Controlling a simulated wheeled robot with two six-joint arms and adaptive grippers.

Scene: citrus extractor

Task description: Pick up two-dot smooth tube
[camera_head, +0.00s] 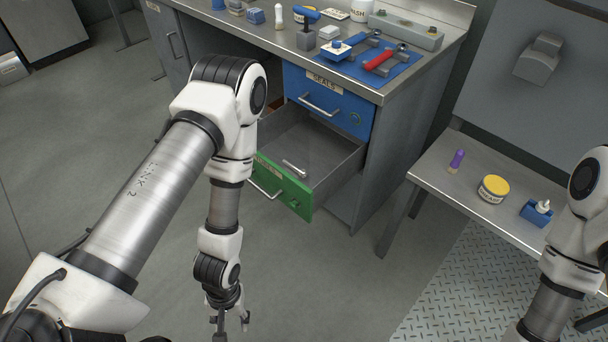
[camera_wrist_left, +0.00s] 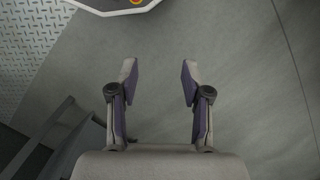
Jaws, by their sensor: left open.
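A small pale tube-like piece (camera_head: 294,169) lies in the pulled-out green-fronted drawer (camera_head: 296,195) in the head view. It is too small to tell whether it has dots or a smooth surface. My left gripper (camera_head: 232,320) hangs low over the floor, below and in front of the open drawer, apart from it. In the left wrist view the gripper (camera_wrist_left: 158,75) has its fingers spread, with only bare floor between them. My right arm enters at the right edge, and its gripper is out of the picture.
A blue drawer (camera_head: 325,102) labelled SEALS is above the open one. The steel counter (camera_head: 262,32) holds tools and a blue mat (camera_head: 350,66). A side bench (camera_head: 470,211) at right carries a purple-topped item, a yellow-lidded jar and a blue box. The floor is clear.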

